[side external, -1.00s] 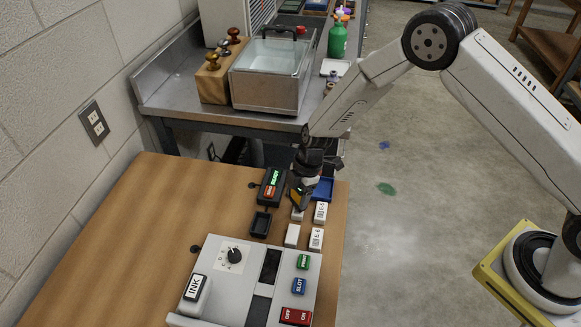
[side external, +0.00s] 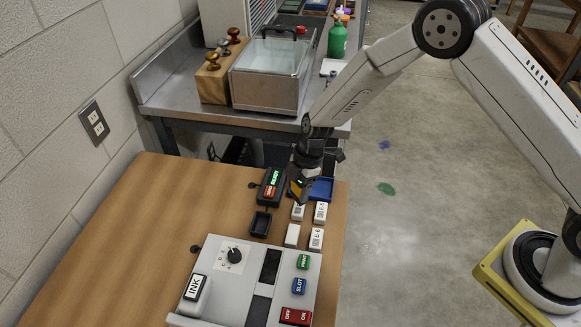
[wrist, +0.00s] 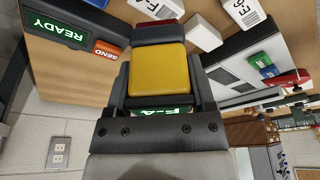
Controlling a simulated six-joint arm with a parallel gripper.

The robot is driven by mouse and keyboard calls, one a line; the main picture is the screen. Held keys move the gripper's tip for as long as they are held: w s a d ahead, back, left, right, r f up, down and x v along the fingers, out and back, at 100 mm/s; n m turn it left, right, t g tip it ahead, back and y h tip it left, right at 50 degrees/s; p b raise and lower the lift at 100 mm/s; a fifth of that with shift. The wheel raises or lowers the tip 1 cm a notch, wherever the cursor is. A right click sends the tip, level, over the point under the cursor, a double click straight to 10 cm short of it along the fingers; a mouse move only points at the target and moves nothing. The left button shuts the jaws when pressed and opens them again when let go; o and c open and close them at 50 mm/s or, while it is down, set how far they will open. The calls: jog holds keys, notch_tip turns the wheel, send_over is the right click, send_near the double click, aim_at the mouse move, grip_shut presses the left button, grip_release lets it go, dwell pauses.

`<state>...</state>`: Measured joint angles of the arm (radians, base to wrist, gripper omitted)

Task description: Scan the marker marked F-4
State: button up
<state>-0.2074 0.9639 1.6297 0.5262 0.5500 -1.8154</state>
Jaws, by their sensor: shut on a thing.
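My gripper (side external: 298,180) is shut on a handheld scanner (side external: 297,191) above the back right of the wooden table. In the wrist view the scanner (wrist: 157,71) has a yellow top, dark sides and a dark red front end. Its small green display (wrist: 168,110) shows partly covered text that looks like F-4. A white marker (side external: 298,213) lies just below the scanner and apart from it. In the wrist view a marker (wrist: 153,8) with a cut-off label starting with F lies ahead of the scanner.
Other white markers (side external: 320,213) (side external: 316,238) (side external: 292,235) lie close by. A blue tray (side external: 322,188) is behind them. Left are the READY/SEND box (side external: 271,187) and an empty black cradle (side external: 261,224). The grey control panel (side external: 232,281) stands in front. The table's left side is clear.

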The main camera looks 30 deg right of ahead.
jog(key=shift+r, duration=2.1)
